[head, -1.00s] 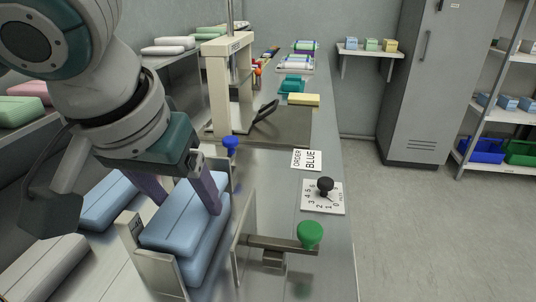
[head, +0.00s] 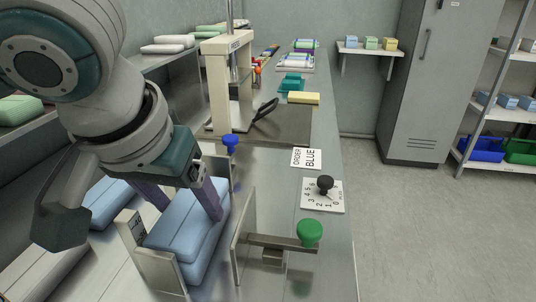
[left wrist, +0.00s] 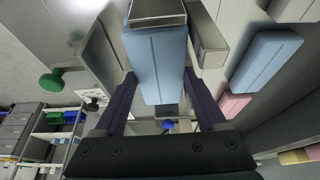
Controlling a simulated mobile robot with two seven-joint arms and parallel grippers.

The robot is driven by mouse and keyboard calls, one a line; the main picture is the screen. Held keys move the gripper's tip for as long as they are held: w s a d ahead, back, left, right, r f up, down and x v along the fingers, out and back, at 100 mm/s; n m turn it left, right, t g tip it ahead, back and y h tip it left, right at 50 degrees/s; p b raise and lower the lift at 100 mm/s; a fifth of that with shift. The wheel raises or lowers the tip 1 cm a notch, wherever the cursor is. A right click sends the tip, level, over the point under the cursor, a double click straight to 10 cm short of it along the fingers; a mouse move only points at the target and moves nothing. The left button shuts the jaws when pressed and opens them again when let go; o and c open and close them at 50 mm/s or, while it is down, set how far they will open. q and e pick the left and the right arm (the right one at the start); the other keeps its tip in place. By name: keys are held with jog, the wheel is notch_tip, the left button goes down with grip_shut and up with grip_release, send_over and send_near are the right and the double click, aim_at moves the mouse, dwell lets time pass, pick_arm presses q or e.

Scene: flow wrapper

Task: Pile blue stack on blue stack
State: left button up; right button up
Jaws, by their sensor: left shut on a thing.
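My left gripper (head: 186,208) is shut on a light blue stack (head: 178,232), with one finger on each side of it. The held blue stack sits right over a second blue stack (head: 207,250) in the metal holder (head: 160,270); whether it rests fully on it I cannot tell. In the left wrist view the held blue stack (left wrist: 155,55) lies between my left fingers (left wrist: 163,108), and the lower stack is hidden. Another blue stack (head: 108,203) lies on the left shelf; a blue stack also shows at the right of the left wrist view (left wrist: 265,58). My right gripper is out of view.
A metal stop plate (head: 244,235) with a green knob (head: 310,232) stands right of the holder. A blue knob (head: 230,142) is behind it. An order card reading BLUE (head: 308,158) and a dial (head: 325,187) lie on the bench. A tall frame (head: 218,85) stands further back.

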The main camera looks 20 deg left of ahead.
pick_arm(q)
jog(key=shift+f, duration=0.1)
jog(key=o, duration=1.2)
jog(key=shift+o, duration=0.2)
jog(key=a+p+v, duration=0.1)
jog(key=p+v, duration=0.2)
jog(key=v, duration=0.7)
jog(key=shift+d, duration=0.45)
